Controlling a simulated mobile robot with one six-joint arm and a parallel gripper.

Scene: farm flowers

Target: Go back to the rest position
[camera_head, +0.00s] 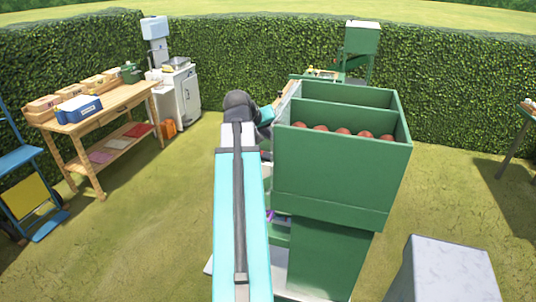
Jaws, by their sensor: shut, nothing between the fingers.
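My arm (240,215) runs up the middle of the view, a teal link with a dark strip along it. It ends in a dark rounded joint (239,103). Another short teal part of my arm shows just right of that joint, beside the green bin. My gripper does not show; the arm and the green bin hide that area.
A tall green bin (340,185) with reddish round things in it stands close on the right. A wooden workbench (110,108) with boxes and a white cabinet (180,97) stand at left. A blue cart (25,190) is at far left. A grey-topped block (450,268) stands front right. Grass is open at left.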

